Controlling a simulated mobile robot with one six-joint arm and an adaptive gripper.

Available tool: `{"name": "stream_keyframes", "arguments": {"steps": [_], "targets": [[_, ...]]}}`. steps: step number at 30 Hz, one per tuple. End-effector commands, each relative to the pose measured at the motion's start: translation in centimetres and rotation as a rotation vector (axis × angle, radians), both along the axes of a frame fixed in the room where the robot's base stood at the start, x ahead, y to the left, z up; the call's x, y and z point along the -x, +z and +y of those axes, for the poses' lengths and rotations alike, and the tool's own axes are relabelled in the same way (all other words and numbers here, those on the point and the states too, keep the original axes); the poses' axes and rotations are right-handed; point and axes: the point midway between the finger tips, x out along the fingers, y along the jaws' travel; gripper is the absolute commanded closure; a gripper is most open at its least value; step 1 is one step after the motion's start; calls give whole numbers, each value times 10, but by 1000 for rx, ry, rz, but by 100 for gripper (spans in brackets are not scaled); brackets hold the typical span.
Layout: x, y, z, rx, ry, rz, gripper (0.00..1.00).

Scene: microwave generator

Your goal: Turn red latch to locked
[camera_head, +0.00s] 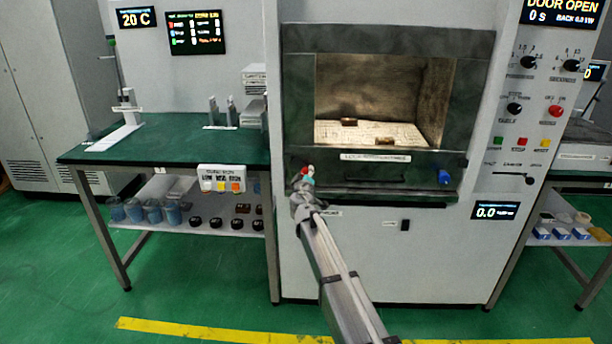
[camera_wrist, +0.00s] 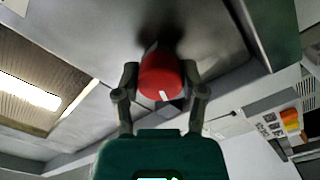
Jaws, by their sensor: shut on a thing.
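The red latch (camera_wrist: 161,78) is a round red knob with a white mark, seen close up in the wrist view. My gripper (camera_wrist: 160,88) has its two fingers on either side of the knob and is shut on it. The white mark sits at the knob's lower edge in that view. In the head view my gripper (camera_head: 303,184) is at the lower left of the microwave front, and only a small bit of the red latch (camera_head: 306,170) shows there. The chamber (camera_head: 372,95) above it is open, and the upper right display (camera_head: 561,10) reads DOOR OPEN.
A blue knob (camera_head: 445,177) is at the right of the same panel. A green-topped bench (camera_head: 180,140) with a button box (camera_head: 222,178) stands at the left. A control panel with knobs and buttons is at the right. The floor in front is clear.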

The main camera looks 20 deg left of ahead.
Motion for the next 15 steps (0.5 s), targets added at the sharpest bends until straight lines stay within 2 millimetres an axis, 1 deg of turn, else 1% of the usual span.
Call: {"name": "stream_keyframes", "arguments": {"steps": [6,15], "targets": [[0,0,0,-72,-1,21,94],[0,0,0,-93,-1,27,94]]}}
